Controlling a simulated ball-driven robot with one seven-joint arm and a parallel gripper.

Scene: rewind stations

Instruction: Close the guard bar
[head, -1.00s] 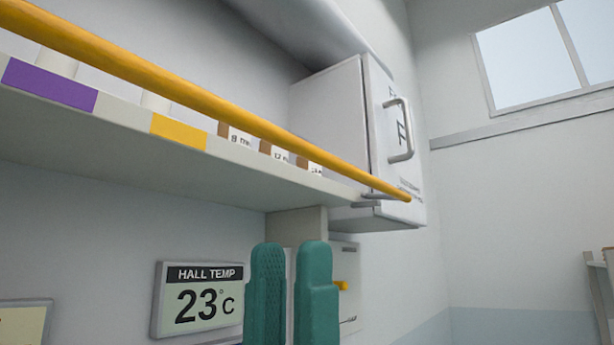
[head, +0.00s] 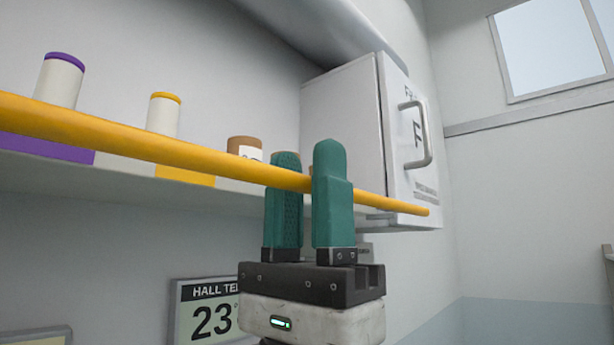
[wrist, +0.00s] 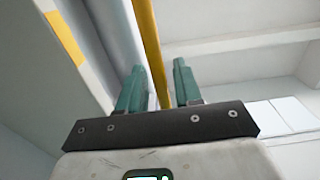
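The yellow guard bar (head: 130,145) runs across the front of a shelf in the head view, from the left edge to its end by a white cabinet. It also shows in the wrist view (wrist: 148,45). My gripper (head: 307,150) points up with its two green fingers on either side of the bar. The bar passes in front of the left finger and behind the right one. In the wrist view my gripper (wrist: 158,66) is open, with gaps visible beside the bar. The bar's left end is out of view.
The shelf (head: 225,190) carries a purple-topped spool (head: 59,82), a yellow-topped spool (head: 163,116) and a brown-topped one (head: 245,147). The white cabinet (head: 345,120) with a handle (head: 424,135) stands at right. A temperature display (head: 205,312) is below.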

